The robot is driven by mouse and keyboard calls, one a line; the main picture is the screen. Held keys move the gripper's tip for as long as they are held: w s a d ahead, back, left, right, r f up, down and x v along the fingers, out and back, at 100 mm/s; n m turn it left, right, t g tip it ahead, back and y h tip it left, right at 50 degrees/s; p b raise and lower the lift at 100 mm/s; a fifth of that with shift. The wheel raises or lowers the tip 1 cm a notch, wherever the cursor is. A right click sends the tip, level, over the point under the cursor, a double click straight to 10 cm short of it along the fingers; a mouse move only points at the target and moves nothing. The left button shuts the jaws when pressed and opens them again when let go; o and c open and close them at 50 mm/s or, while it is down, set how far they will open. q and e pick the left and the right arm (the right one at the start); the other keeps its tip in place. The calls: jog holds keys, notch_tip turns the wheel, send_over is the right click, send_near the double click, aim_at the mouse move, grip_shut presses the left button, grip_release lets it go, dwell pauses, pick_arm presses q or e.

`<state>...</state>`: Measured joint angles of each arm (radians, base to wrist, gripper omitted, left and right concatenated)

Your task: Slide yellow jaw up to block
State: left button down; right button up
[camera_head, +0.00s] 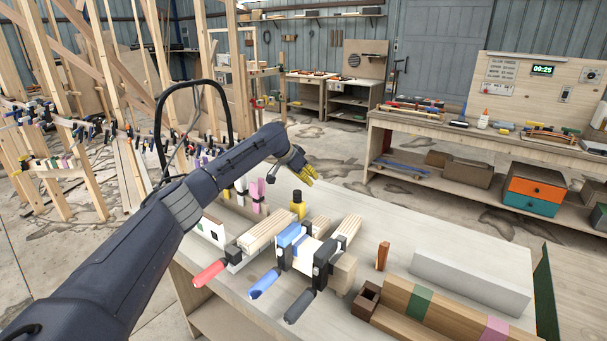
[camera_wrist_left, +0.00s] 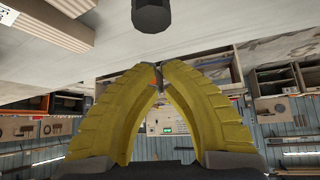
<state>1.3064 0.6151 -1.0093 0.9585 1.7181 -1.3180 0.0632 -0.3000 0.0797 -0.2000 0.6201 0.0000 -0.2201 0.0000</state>
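A small upright yellow piece (camera_head: 298,209) with a black top stands near the far edge of the bench in the head view. I cannot tell for certain whether it is the yellow jaw. My left gripper (camera_head: 311,173) has yellow fingers and is above and beyond this piece, apart from it. In the left wrist view its fingertips (camera_wrist_left: 160,69) meet in an arch with nothing seen held. A dark faceted end (camera_wrist_left: 151,14) shows beyond the tips. Pale wooden blocks (camera_head: 265,231) lie among clamps with a red handle (camera_head: 209,272), a blue handle (camera_head: 264,284) and a grey handle (camera_head: 299,306).
The bench (camera_head: 390,265) also bears a long grey block (camera_head: 472,281), a small upright brown block (camera_head: 383,256) and a striped wooden beam (camera_head: 450,317). Pink clamp parts (camera_head: 258,193) stand left of the yellow piece.

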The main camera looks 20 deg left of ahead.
aim_at(297, 201)
pick_arm(q)
jog(key=shift+s+a+f, duration=0.25)
jog(key=shift+s+f, duration=0.15)
jog(key=shift+f, duration=0.35)
jog(key=shift+s+a+f, duration=0.2)
jog(key=shift+s+f, duration=0.15)
jog(key=shift+f, duration=0.35)
jog(key=shift+d, duration=0.15)
